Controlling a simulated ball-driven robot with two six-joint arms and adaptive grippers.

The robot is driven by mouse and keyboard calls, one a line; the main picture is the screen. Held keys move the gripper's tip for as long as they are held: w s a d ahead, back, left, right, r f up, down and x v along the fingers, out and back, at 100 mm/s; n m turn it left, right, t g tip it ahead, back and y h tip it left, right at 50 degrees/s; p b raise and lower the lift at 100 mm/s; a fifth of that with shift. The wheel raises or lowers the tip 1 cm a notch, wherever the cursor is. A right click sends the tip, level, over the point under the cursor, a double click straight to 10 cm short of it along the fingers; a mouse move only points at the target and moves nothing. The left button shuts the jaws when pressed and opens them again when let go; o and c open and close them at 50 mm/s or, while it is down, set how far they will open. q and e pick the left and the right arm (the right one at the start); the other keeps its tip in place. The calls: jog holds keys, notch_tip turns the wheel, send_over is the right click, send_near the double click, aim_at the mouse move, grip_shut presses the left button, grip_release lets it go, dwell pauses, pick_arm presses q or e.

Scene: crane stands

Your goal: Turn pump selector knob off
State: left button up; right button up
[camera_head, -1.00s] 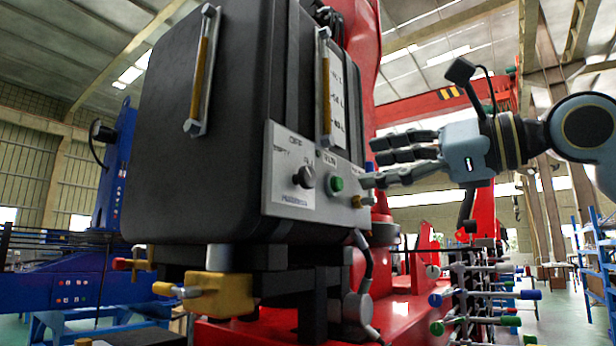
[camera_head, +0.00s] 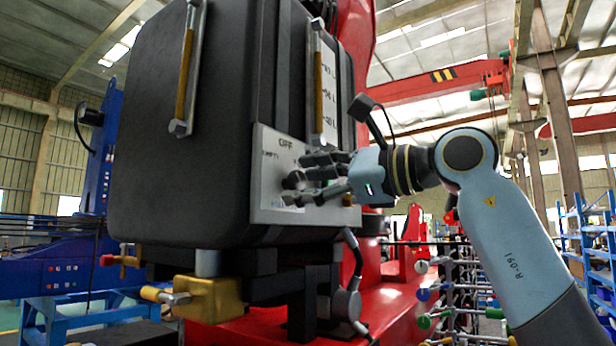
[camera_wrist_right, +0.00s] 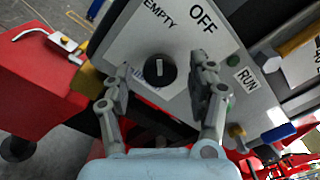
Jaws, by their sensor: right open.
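The black pump selector knob (camera_head: 293,180) sits on the grey panel (camera_head: 268,205) of a large black tank. In the right wrist view the knob (camera_wrist_right: 159,70) has a white line, which points up the picture, roughly between the labels EMPTY and OFF. The RUN label lies to the right. My right gripper (camera_head: 299,179) is at the panel, open. In the wrist view its fingers (camera_wrist_right: 162,68) stand on either side of the knob, with visible gaps. In the head view the fingers partly cover the knob and the right of the panel. My left gripper is not in view.
A yellow valve (camera_head: 213,297) is under the tank (camera_head: 200,120). A rack of coloured levers (camera_head: 455,295) stands below my right arm. A sight gauge (camera_head: 325,85) rises above the panel.

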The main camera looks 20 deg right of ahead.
jog(key=shift+c, duration=0.3)
jog(key=c, duration=1.1)
jog(key=shift+m, duration=0.4)
jog(key=m+p, duration=0.1)
jog(key=m, duration=0.2)
jog(key=shift+p, duration=0.3)
jog(key=shift+m+p, duration=1.05)
jog(key=shift+m, duration=1.45)
jog(key=o, duration=1.2)
jog(key=shift+c, duration=0.2)
